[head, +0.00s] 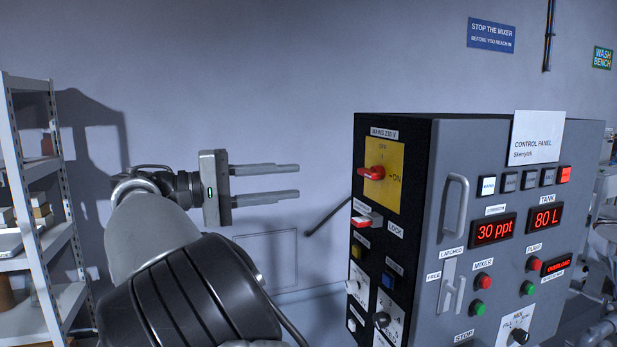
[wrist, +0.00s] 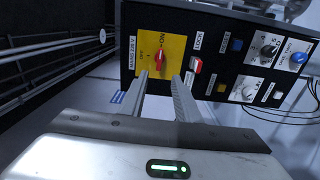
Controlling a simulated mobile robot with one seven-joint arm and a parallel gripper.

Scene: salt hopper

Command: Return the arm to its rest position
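My gripper (head: 299,181) is stretched out in the head view, its two fingers apart with empty space between them. It points right toward the side face of the control panel cabinet (head: 480,150), and a gap shows between the fingertips and that face. In the wrist view my gripper (wrist: 162,78) also shows open and empty. Past its fingertips is the yellow plate with the red mains switch (wrist: 160,60). The red switch handle (head: 372,173) lies sideways, toward the ON mark. My arm reaches in from the bottom of the head view.
A white shelf rack (head: 35,200) with boxes stands at the left. The red and white lock piece (head: 366,218), knobs and buttons sit below the switch. The cabinet front has lit displays (head: 494,229), a vertical handle (head: 454,206) and an overload lamp (head: 556,265).

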